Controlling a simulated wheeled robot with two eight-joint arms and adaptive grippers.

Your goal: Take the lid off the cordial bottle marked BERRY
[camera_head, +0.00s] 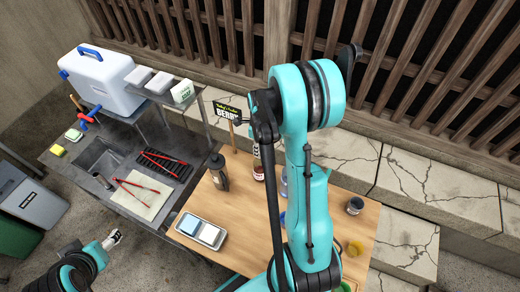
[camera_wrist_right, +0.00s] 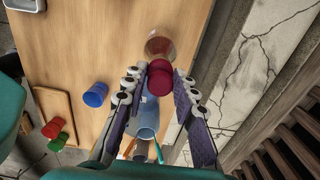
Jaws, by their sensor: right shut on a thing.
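In the right wrist view a dark red lid (camera_wrist_right: 161,80) sits between the two fingers of my right gripper (camera_wrist_right: 160,92), which is shut on it. A bottle with reddish-brown contents (camera_wrist_right: 158,46) shows just beyond the lid. I cannot tell whether the lid still touches the bottle's neck, and no label on it is readable there. In the head view a bottle with dark red contents (camera_head: 258,172) stands on the wooden table, partly hidden by my right arm. My left gripper (camera_head: 113,239) is at the lower left, away from the bottles; its jaws are unclear.
A sign reading BERRY (camera_head: 227,112) stands at the table's back. A dark bottle (camera_head: 217,172) and a scale (camera_head: 201,231) are to the left.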

